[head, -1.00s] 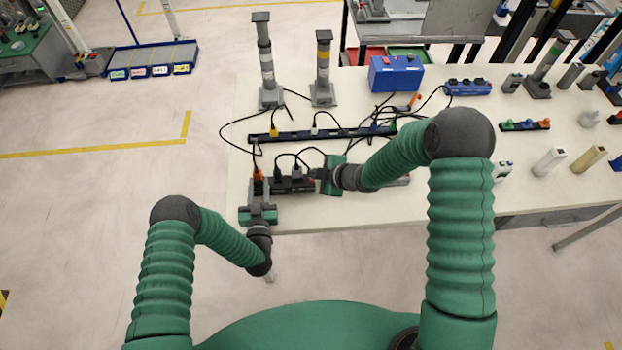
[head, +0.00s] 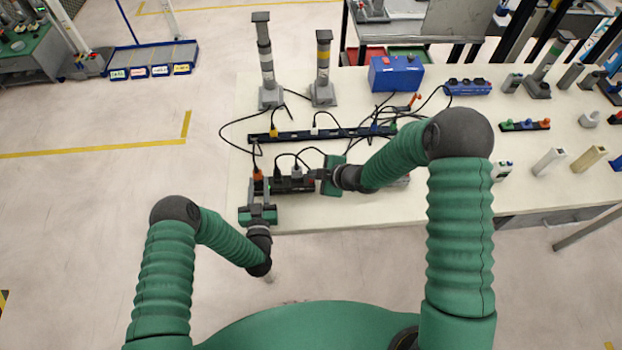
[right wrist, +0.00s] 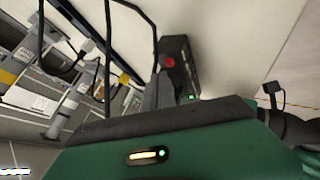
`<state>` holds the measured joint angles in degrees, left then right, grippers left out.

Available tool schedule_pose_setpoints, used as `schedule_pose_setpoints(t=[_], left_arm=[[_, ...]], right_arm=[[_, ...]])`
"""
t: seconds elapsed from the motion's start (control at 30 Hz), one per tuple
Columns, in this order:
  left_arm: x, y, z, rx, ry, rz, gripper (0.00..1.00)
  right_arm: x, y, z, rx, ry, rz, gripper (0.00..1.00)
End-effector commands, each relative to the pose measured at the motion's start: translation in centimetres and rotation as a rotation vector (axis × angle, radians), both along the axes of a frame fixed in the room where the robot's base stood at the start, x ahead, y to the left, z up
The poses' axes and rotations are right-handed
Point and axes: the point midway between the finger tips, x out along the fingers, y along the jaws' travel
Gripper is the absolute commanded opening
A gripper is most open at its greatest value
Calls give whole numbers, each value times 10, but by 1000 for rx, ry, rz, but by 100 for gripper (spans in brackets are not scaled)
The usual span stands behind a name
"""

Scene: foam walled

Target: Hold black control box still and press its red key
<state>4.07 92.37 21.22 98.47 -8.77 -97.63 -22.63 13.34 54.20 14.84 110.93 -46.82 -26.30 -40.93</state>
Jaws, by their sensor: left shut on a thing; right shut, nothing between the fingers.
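The black control box (head: 290,186) lies on the near left part of the white table, with plugs and cables on its top. My left gripper (head: 260,189) is shut on the box's left end. My right gripper (head: 314,174) is shut and empty at the box's right end. In the right wrist view its closed fingers (right wrist: 158,92) point toward the black box (right wrist: 184,58). The red key (right wrist: 169,62) shows there close to the fingertips. I cannot tell whether they touch it. A small green light (right wrist: 192,97) glows nearby.
A long dark power strip (head: 320,133) with plugs lies behind the box, with loose black cables around it. Two grey posts (head: 268,70) and a blue case (head: 396,74) stand farther back. Several small parts stand at the table's right.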

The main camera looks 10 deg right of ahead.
Motion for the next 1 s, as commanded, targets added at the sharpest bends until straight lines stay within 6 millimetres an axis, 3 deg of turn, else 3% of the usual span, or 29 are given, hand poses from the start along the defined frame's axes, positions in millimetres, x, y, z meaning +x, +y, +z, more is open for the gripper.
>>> schedule_pose_setpoints(t=[1.0], left_arm=[[0, 0, 0, 0, 0, 0, 0]], right_arm=[[-1, 0, -12, 0, 0, 0, 0]])
